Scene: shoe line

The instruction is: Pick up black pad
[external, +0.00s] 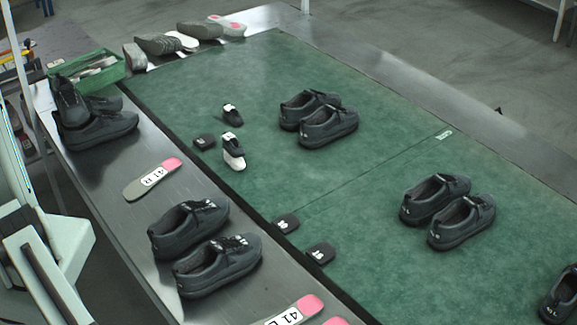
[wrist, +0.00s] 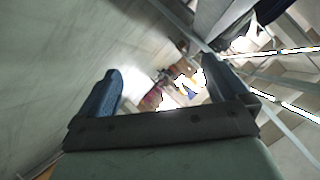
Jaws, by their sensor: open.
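Several small black pads lie flat on the green mat (external: 390,155) in the external view. One black pad (external: 204,142) is near the mat's left edge, beside a small black piece and a white piece. Two more, a black pad (external: 286,223) and another black pad (external: 320,253), lie close together farther down that edge. Each bears a small white mark. My gripper (wrist: 160,74) shows in the wrist view with its two blue-grey fingers wide apart and nothing between them. No pad is in the wrist view, and the gripper's fingers are not visible in the external view.
Pairs of dark shoes stand on the mat, such as one pair (external: 328,125), and on the metal edge (external: 120,185), such as another pair (external: 215,260). Insoles (external: 150,182) lie on the metal edge. A green bin (external: 97,72) stands back left.

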